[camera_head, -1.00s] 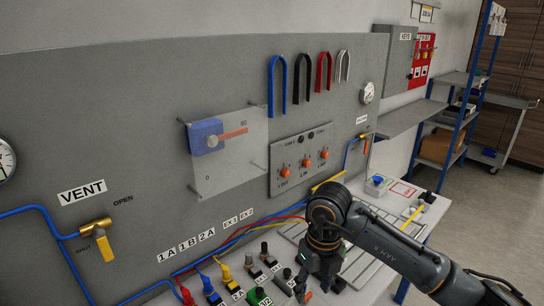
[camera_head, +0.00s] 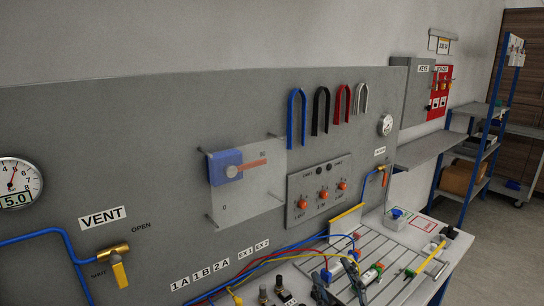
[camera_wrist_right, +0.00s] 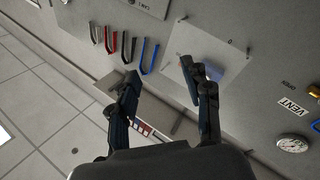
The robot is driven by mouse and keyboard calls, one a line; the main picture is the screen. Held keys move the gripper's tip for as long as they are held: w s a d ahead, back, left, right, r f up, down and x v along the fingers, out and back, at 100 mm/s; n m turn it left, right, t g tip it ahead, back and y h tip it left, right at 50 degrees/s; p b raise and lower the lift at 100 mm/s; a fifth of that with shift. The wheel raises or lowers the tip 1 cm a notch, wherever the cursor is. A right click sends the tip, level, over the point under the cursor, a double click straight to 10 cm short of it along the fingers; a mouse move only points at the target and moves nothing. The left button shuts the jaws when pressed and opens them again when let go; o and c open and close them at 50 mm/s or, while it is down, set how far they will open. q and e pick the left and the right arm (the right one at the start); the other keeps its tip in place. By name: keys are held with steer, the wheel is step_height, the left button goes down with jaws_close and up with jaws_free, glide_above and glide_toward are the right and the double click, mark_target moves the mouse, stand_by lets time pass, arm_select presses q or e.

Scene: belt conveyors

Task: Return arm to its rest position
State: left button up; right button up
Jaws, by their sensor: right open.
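My right gripper (camera_head: 338,288) shows only in part at the bottom edge of the head view, in front of the workbench. In the right wrist view my right gripper (camera_wrist_right: 160,73) has its two dark fingers spread wide apart, with nothing between them. Beyond the fingers are the grey panel and its hanging U-shaped leads. The rest of my right arm is out of the head view. My left arm and left gripper are in neither view.
The grey panel (camera_head: 130,165) carries a brass vent valve (camera_head: 118,265), a gauge (camera_head: 18,182), a clear plate with a blue block (camera_head: 225,167) and coloured leads (camera_head: 292,110). The slotted workbench (camera_head: 395,290) holds small fittings and hoses. Blue-framed shelving (camera_head: 470,160) stands right.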

steer(key=s+d+f+m+g+h, duration=0.2)
steer(key=s+d+f+m+g, duration=0.15)
steer(key=f, duration=0.45)
steer(key=s+d+f+m+g+h, duration=0.2)
steer(key=s+d+f+g+h, duration=0.15)
steer(key=f, duration=0.55)
steer(key=s+d+f+g+y, duration=0.1)
steer(key=s+f+g, duration=0.2)
steer(key=s, duration=0.3)
steer(key=s+f+m+g, duration=0.1)
steer(key=s+f+g, duration=0.25)
steer(key=s, duration=0.35)
steer(key=s+d+f+g+y, duration=0.1)
steer(key=s+f+g, duration=0.25)
steer(key=s, duration=0.25)
step_height(320, 180, down, 26)
steer(key=s, duration=0.1)
steer(key=s+d+f+g, duration=0.2)
steer(key=s+f, duration=1.4)
steer(key=s, duration=0.1)
steer(key=shift+d+f, duration=0.2)
steer(key=shift+d, duration=0.1)
